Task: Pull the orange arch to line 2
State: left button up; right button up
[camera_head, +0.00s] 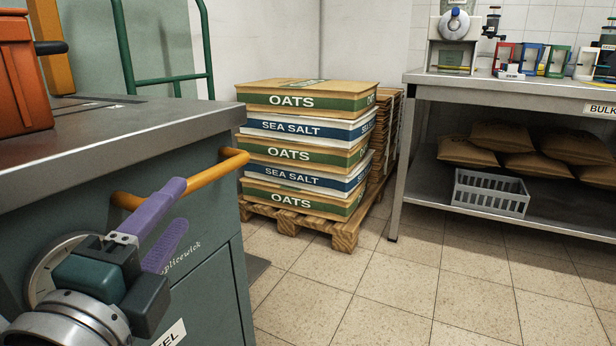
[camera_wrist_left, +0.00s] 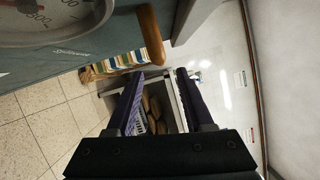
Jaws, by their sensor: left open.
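The orange arch (camera_head: 225,163) is a round bar handle on the front of a grey-green cabinet, below its metal top. Part of it is hidden behind my gripper in the head view. It also shows at the top of the left wrist view (camera_wrist_left: 151,36). My left gripper (camera_head: 181,209) has purple fingers, spread open and empty, near the arch. In the left wrist view the arch lies beyond and left of the fingertips (camera_wrist_left: 168,74), not between them. A round dial (camera_head: 46,270) sits beside the arch, partly hidden by my wrist. Line 2 cannot be made out.
The cabinet's metal top (camera_head: 130,125) bears an orange-red container (camera_head: 20,80). A pallet (camera_head: 320,226) of oats and sea salt sacks stands behind. A steel table (camera_head: 500,90) with a grey basket (camera_head: 490,192) on its lower shelf is at right. Tiled floor in front is clear.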

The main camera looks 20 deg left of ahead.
aim_at(193, 188)
pick_arm(q)
jog(key=shift+x, duration=1)
jog(key=x, duration=0.4)
jog(key=shift+w+a+r, duration=0.1)
jog(key=shift+w+r, duration=0.05)
jog(key=shift+w, duration=0.2)
jog(key=shift+w+a, duration=0.2)
jog(key=shift+w, duration=0.35)
pick_arm(e)
jog(key=shift+s+d+r, duration=0.2)
jog(key=shift+s, duration=0.55)
pick_arm(q)
grip_shut()
pick_arm(e)
jog(key=shift+w, duration=0.1)
